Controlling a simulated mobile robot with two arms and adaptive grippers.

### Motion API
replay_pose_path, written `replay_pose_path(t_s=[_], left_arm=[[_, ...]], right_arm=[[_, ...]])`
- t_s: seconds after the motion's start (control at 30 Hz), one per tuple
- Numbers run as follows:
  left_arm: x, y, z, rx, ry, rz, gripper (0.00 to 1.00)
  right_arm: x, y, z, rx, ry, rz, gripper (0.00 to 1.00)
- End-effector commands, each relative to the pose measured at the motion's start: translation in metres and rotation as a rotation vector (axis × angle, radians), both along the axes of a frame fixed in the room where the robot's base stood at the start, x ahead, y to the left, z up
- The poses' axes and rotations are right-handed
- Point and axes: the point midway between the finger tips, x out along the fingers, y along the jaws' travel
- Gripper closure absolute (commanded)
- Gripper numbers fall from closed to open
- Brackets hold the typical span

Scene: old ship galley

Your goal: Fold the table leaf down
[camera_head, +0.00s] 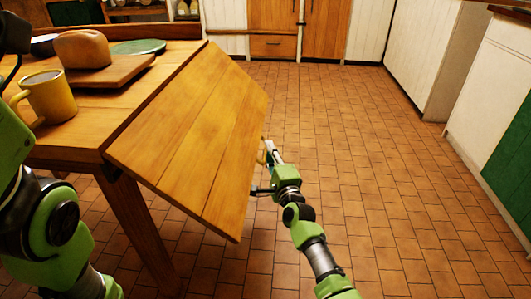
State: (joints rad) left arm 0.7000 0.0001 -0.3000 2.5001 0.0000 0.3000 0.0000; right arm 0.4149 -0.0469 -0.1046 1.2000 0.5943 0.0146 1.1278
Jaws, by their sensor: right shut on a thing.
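The wooden table leaf (195,130) is hinged along the right side of the table (115,115) and slopes steeply down to the right, partly lowered. My right gripper (262,168) is at the leaf's outer right edge, shut on the leaf there. A small brass-coloured piece (263,153) shows beside its fingers; the exact contact is partly hidden. My left arm shows at the left edge, but its gripper is out of view.
On the table stand a yellow mug (49,98), a bread loaf (82,49) on a board (110,73), and a green plate (139,47). A table leg (140,230) stands below the leaf. The tiled floor (385,190) to the right is clear. White cabinets (490,100) stand far right.

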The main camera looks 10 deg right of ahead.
Motion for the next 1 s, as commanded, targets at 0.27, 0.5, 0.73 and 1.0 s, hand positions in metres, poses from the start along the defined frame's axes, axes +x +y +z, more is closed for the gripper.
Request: replay_pose_path(t_s=[0.27, 0.5, 0.73, 1.0], left_arm=[[0.000, 0.000, 0.012, 0.000, 0.000, 0.000, 0.00], [0.000, 0.000, 0.011, 0.000, 0.000, 0.000, 0.00], [0.000, 0.000, 0.020, 0.000, 0.000, 0.000, 0.00], [0.000, 0.000, 0.032, 0.000, 0.000, 0.000, 0.00]], right_arm=[[0.004, -0.007, 0.022, -0.032, -0.010, -0.003, 0.85], [0.004, -0.007, 0.018, -0.032, -0.005, -0.003, 0.85], [-0.007, -0.008, 0.018, -0.034, -0.001, -0.003, 0.85], [-0.027, -0.009, 0.014, -0.035, 0.003, -0.001, 0.85]])
